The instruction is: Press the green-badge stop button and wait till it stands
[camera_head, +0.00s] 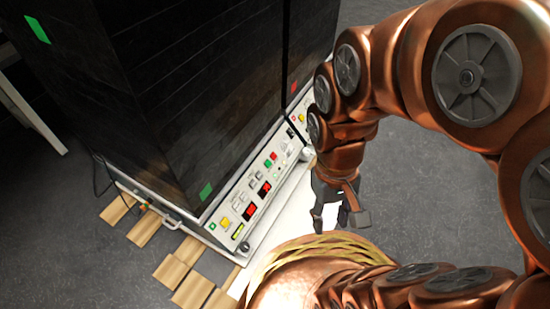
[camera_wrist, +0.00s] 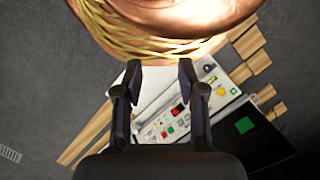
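A tall black shaker cabinet (camera_head: 150,110) carries green badges (camera_head: 206,191), one near its lower front corner. That badge also shows in the wrist view (camera_wrist: 244,125). Along its base runs a white control panel (camera_head: 240,208) with red displays, a yellow button (camera_head: 225,222), and small red and green buttons (camera_head: 268,160); labels are too small to read. The panel also shows in the wrist view (camera_wrist: 158,120). My gripper (camera_head: 331,222) points down, right of the panel and apart from it. Its fingers (camera_wrist: 158,75) are spread with nothing between them.
A second black cabinet with a red badge (camera_head: 294,87) stands just behind. Wooden slats (camera_head: 175,270) lie under and in front of the machines. A white board (camera_head: 285,222) lies beside the panel. Grey floor (camera_head: 420,200) is open to the right.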

